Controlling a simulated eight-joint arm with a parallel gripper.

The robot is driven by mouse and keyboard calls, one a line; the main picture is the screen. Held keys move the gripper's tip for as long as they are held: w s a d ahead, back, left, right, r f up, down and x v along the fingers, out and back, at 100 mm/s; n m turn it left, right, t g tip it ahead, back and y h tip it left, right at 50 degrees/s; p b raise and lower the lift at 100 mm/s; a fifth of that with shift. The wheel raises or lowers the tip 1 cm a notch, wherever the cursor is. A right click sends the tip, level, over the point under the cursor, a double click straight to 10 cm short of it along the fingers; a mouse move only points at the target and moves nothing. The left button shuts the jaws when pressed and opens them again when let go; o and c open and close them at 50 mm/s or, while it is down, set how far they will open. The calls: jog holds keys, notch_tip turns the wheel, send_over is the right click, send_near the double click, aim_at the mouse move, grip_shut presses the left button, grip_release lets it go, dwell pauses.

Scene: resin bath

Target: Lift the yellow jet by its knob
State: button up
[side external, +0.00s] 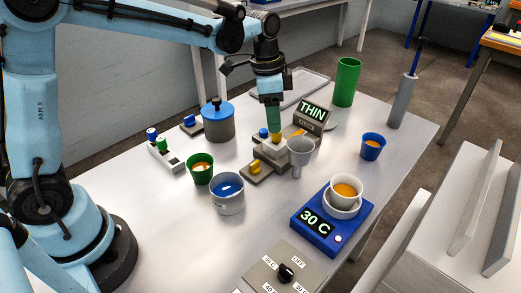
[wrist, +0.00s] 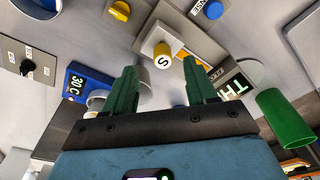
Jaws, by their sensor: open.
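The yellow jet (wrist: 161,54) shows in the wrist view as a short yellow knob with a pale top marked S, standing on a light square block (wrist: 160,32). In the side view its yellow top (side external: 277,138) shows just below my gripper (side external: 274,131). My gripper's green fingers are open, with nothing between them. In the wrist view the fingertips (wrist: 161,66) lie left and right of the knob, with a gap on each side. Whether the tips are down at the knob's height I cannot tell. The jet's lower part is hidden.
A yellow knob (side external: 255,163) and a blue knob (side external: 263,133) are nearby.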

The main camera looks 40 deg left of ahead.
aim_at(276, 141)
jog(key=shift+w+d+f, duration=0.1)
jog(key=shift+w+f, duration=0.05)
jog(key=shift+f, duration=0.75)
jog(key=shift+w+d+f, duration=0.1)
jog(key=shift+w+f, duration=0.05)
jog(key=shift+f, duration=0.75)
jog(key=shift+w+d+f, duration=0.1)
jog(key=shift+w+f, duration=0.05)
jog(key=shift+f, duration=0.75)
grip_shut()
jog(key=shift+r, duration=0.1)
